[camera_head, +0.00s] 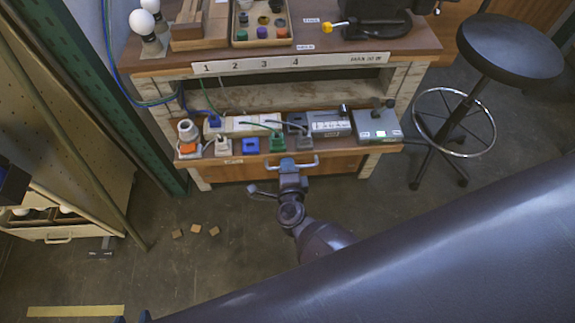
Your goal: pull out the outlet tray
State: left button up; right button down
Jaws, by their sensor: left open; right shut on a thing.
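The outlet tray (352,151) is the low wooden shelf at the front of the workbench, under the numbered rail. It carries a white power strip (255,124), a blue plug block (250,146), a green one (277,141) and other plugs and boxes. A pale bar handle (313,164) is on its front. My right gripper (289,165) is shut on the middle of this handle. The arm reaches up to it from below. Its fingers partly hide the handle. I cannot make out my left gripper in this view.
The bench top (150,62) holds bulbs, a parts tray (262,38) and a dark vise (375,18). A round stool (510,48) stands close on the right. Small wooden blocks (196,228) lie on the otherwise open floor before the bench.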

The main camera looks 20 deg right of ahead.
jog(key=c, duration=1.2)
grip_release()
jog(key=shift+s, duration=0.1)
jog(key=p+v, duration=0.1)
jog(key=v, duration=0.9)
jog(key=shift+s+a+r, duration=0.1)
jog(key=shift+s+a, duration=0.1)
jog(key=shift+s, duration=0.05)
